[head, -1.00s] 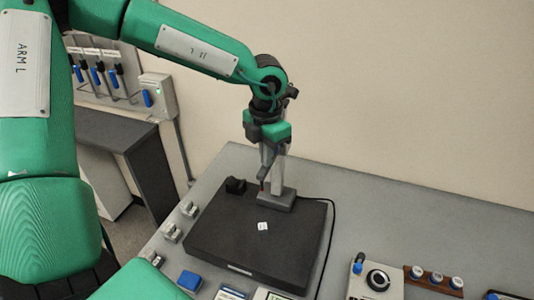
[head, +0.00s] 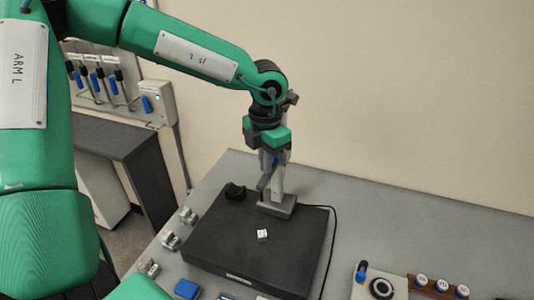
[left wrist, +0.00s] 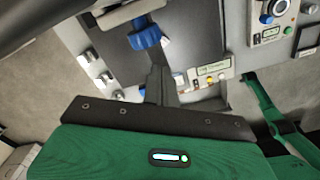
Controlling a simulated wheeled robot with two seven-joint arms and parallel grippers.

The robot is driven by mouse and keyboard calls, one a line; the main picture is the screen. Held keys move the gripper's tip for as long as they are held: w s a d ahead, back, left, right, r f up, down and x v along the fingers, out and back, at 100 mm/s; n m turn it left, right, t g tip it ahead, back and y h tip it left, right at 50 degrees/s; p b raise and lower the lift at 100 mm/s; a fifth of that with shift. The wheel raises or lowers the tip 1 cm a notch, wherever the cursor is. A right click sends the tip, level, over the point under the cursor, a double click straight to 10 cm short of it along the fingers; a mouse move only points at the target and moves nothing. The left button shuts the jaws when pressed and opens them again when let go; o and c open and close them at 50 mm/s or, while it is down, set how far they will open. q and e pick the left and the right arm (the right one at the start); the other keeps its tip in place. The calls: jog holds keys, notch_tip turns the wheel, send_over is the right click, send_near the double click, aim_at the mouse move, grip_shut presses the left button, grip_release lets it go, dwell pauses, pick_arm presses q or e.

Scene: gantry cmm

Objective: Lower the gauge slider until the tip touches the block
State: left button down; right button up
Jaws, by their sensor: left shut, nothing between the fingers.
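The gauge stand's pale upright column (head: 280,178) rises from a grey foot (head: 278,207) at the back of a dark plate. A small white block (head: 262,236) lies on the plate, in front of the foot. My left gripper (head: 265,182) is beside the column, pointing down. In the left wrist view its fingers (left wrist: 158,86) are shut and empty. A blue knob (left wrist: 145,37) shows just beyond the fingers; I cannot tell whether they touch it. The slider and gauge tip are largely hidden by the gripper in the head view.
The dark plate (head: 220,254) sits on a grey bench. A control box with a dial (head: 381,288) stands at right. The bench at back right is clear.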

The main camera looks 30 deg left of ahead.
pick_arm(q)
jog(key=shift+r+p, duration=0.55)
jog(key=shift+r, duration=2.4)
jog(key=shift+s, duration=0.1)
